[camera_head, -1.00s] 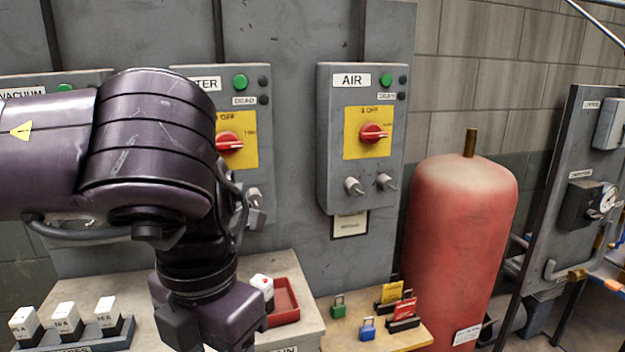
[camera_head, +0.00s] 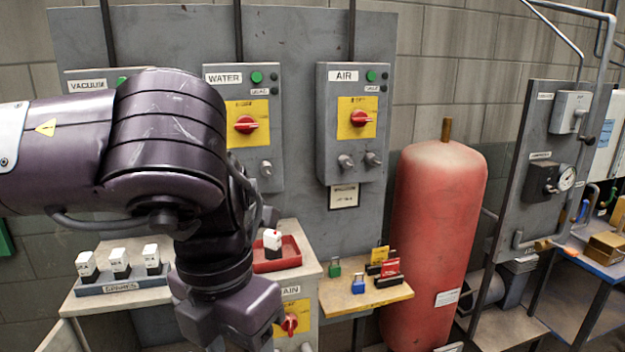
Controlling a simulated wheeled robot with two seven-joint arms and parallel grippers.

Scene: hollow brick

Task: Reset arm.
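My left arm comes in from the left and bends down. The body of my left gripper (camera_head: 235,322) shows at the bottom, left of centre; its fingertips are not clearly visible, so I cannot tell whether it is open or shut. My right arm and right gripper are not in view. Behind the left arm are grey control boxes: the VACUUM box (camera_head: 84,79), partly hidden, the WATER box (camera_head: 273,103) and the AIR box (camera_head: 326,110). The WATER and AIR boxes each have a red knob on a yellow plate.
A red tray (camera_head: 291,258) with a white-topped block (camera_head: 272,241) stands beside the gripper. A rack (camera_head: 120,285) holds several similar blocks. Small padlocks (camera_head: 334,267) lie on a wooden shelf (camera_head: 345,300). A red tank (camera_head: 432,225) stands at the right, near a gauge panel (camera_head: 540,160).

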